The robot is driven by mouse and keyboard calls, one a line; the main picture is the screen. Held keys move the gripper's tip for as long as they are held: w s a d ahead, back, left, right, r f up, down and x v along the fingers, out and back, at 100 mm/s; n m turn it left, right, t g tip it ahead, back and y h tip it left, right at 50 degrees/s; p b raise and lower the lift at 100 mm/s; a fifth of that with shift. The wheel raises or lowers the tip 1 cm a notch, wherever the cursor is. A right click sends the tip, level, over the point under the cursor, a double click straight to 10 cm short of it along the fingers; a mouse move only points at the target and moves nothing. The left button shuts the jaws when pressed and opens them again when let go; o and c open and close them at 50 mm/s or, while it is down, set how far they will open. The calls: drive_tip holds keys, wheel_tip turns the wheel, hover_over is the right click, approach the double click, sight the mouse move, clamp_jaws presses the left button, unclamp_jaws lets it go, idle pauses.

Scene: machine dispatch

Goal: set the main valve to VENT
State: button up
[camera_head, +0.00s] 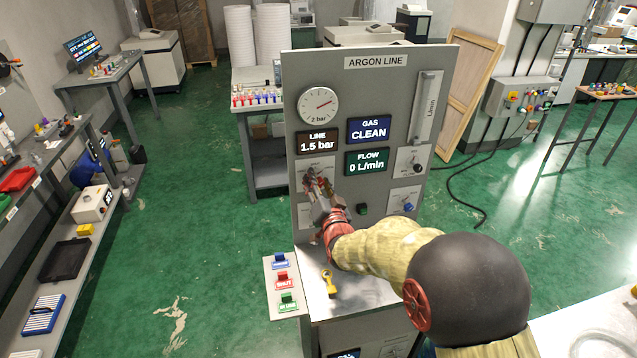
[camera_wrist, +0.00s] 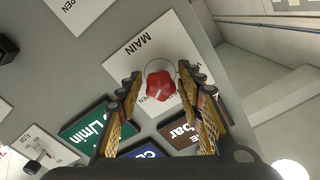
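The main valve is a red knob (camera_wrist: 161,86) on a white plate marked MAIN (camera_wrist: 128,52), seen in the wrist view. The plate's other words are partly covered by my fingers, and I cannot tell which position the knob points to. My gripper (camera_wrist: 160,84) is open, with one finger on each side of the knob and a gap visible around it. In the head view my gripper (camera_head: 319,184) is at the left of the grey ARGON LINE panel (camera_head: 375,85) and covers most of the valve. The displays read LINE 1.5 bar (camera_head: 318,143), GAS CLEAN (camera_head: 369,129) and FLOW 0 L/min (camera_head: 366,161).
A round gauge (camera_head: 319,104) and a flow tube (camera_head: 427,105) are on the panel. Smaller valves, one black (camera_head: 415,163) and one blue (camera_head: 407,207), sit at its right. Blue, red and green tags (camera_head: 283,281) and a yellow item (camera_head: 328,282) lie below the panel.

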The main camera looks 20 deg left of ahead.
clamp_jaws()
drive_tip(key=shift+b, duration=0.3)
drive_tip(key=shift+f+n+b, duration=0.15)
drive_tip(key=shift+n+b, duration=0.85)
drive_tip(key=shift+b, duration=0.1)
drive_tip(key=n+b, duration=0.3)
drive_tip(key=shift+b, duration=0.35)
drive_tip(key=n+b, duration=0.4)
drive_tip(key=n, duration=0.2)
drive_tip(key=n+b, duration=0.3)
drive_tip(key=n, duration=0.3)
drive_tip(key=n+b, duration=0.2)
drive_tip(key=n, duration=0.4)
drive_tip(key=shift+n, duration=0.4)
